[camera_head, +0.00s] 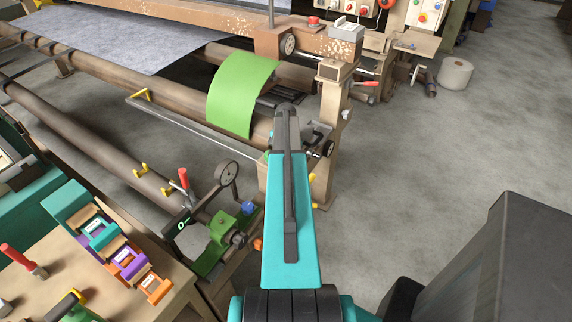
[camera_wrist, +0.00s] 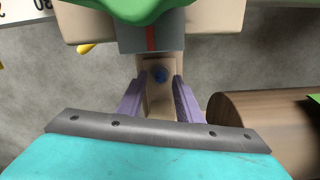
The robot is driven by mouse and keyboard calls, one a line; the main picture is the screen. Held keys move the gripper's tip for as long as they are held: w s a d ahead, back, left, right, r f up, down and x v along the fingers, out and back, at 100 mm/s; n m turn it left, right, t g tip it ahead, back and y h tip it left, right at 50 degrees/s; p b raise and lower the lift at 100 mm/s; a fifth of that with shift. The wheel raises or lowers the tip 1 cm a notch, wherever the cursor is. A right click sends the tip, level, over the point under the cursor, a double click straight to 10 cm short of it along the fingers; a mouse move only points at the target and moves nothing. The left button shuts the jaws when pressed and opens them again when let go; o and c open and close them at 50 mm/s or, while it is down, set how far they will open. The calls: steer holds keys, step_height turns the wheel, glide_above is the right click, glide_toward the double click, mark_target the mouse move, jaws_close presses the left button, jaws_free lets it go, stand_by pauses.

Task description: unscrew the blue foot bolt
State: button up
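The blue bolt (camera_wrist: 159,74) shows in the wrist view as a small round blue head on a narrow tan block (camera_wrist: 158,104). My gripper (camera_wrist: 160,76) is open, with one purple finger on each side of the bolt in the picture. The fingers look apart from the bolt; how far it lies beyond their tips is hard to tell. In the camera_head view a small blue piece (camera_head: 249,207) sits beside a green bracket (camera_head: 222,228); I cannot tell whether it is the same bolt. My gripper is not clearly visible there, with my teal arm in front.
In the wrist view a green part (camera_wrist: 140,8) and a grey block with a red line (camera_wrist: 135,38) are above the bolt. A brown roller (camera_wrist: 262,120) is close on the right. In the camera_head view a bench (camera_head: 60,275) holds tools at lower left; grey floor (camera_head: 430,150) is clear at right.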

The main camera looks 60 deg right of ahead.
steer(key=shift+f, duration=0.55)
jaws_close()
steer(key=shift+n, duration=0.3)
steer(key=shift+n+b, duration=0.65)
steer(key=shift+n, duration=1.35)
jaws_free()
